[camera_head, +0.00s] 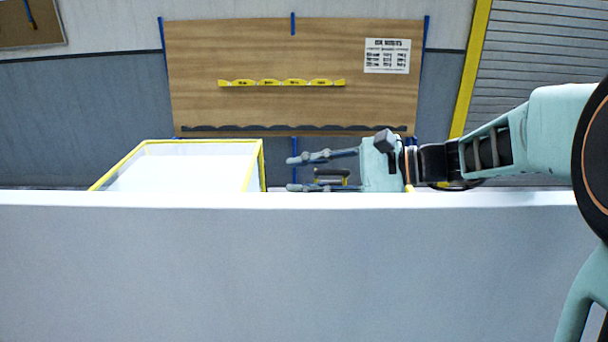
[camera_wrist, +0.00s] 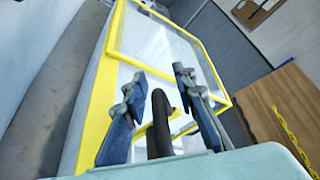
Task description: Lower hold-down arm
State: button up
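My gripper (camera_head: 292,174) reaches in from the right in the head view, just past the far edge of a large pale surface. Its two fingers are spread apart and point left. A dark bar (camera_head: 330,171) with yellow below it shows between the fingers. In the wrist view my gripper (camera_wrist: 159,75) has a dark curved bar (camera_wrist: 160,125) between its blue-grey fingers, with visible gaps on both sides. This bar may be part of the hold-down arm; its lower end is hidden behind my gripper's body. I cannot make out the rest of the hold-down arm.
A yellow-framed box with pale panels (camera_head: 256,163) stands left of my gripper; its yellow frame (camera_wrist: 92,110) also fills the wrist view's middle. The large pale surface (camera_head: 250,270) spans the foreground. A wooden board (camera_head: 290,60) stands behind.

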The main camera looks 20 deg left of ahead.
grip_shut()
jog(key=shift+w+a, duration=0.1)
dwell(0.5)
